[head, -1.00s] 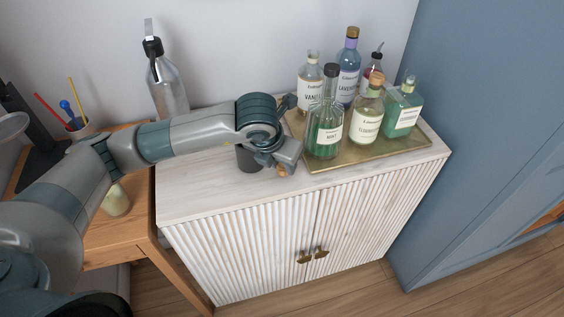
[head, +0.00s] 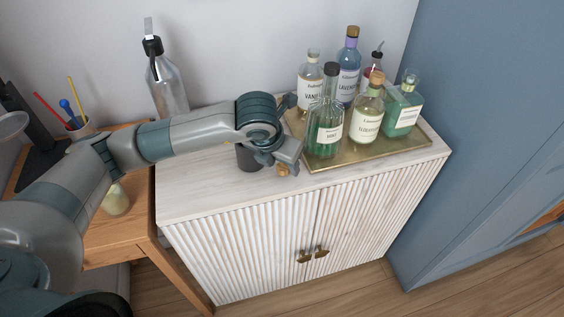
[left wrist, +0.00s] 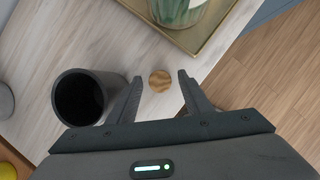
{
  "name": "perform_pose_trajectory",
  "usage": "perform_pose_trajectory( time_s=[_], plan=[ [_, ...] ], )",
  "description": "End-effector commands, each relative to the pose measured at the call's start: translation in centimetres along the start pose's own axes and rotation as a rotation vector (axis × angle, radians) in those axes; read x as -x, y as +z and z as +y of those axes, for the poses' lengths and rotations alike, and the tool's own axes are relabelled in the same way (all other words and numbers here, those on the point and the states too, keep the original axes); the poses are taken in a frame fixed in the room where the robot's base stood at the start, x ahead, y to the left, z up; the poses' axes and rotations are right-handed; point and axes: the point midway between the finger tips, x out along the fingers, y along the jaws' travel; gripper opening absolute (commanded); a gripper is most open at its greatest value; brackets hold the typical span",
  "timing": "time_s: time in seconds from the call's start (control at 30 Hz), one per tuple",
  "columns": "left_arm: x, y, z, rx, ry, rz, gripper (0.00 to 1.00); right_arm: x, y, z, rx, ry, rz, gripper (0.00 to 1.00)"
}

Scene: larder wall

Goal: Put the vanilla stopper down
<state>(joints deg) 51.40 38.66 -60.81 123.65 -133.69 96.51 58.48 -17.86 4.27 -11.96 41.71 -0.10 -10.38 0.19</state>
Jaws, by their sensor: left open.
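The vanilla stopper, a small round wooden piece (left wrist: 160,81), sits on the pale cabinet top (left wrist: 130,42) between my left fingertips, with a gap on each side. It shows as a small brown piece (head: 283,170) in the head view. My left gripper (head: 290,166) is open around it, near the cabinet's front edge; both spread fingers show in the left wrist view (left wrist: 160,84). The vanilla bottle (head: 309,88) stands upright at the back left of the brass tray (head: 325,164), with no wooden stopper visible in its neck. My right gripper is out of view.
A dark cup (left wrist: 82,98) stands close to my left finger. The green mint bottle (head: 325,130) and several others crowd the tray to the right. A clear pump bottle (head: 168,85) stands behind my arm. The cabinet top in front of the cup is free.

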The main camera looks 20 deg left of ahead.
Motion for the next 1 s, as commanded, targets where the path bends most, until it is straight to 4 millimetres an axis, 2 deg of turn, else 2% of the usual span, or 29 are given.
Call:
perform_pose_trajectory(
  time_s=[0.17, 0.27, 0.53, 0.7, 1.0],
  plan=[
    [1.4, 0.1, 0.0, 0.0, -0.001, -0.003, 0.46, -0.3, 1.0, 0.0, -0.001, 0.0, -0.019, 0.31],
    [2.9, 0.1, 0.0, -0.001, -0.001, -0.004, 0.46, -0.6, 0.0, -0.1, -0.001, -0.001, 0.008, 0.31],
    [8.0, 0.1, 0.0, 0.0, -0.001, -0.005, 0.46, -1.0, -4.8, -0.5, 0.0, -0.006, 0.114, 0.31],
    [10.5, 0.1, 0.0, 0.0, 0.0, -0.003, 0.46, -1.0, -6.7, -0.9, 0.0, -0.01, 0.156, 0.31],
    [12.1, 0.0, 0.0, 0.0, 0.001, 0.0, 0.46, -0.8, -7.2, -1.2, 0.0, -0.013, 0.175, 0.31]
  ],
)
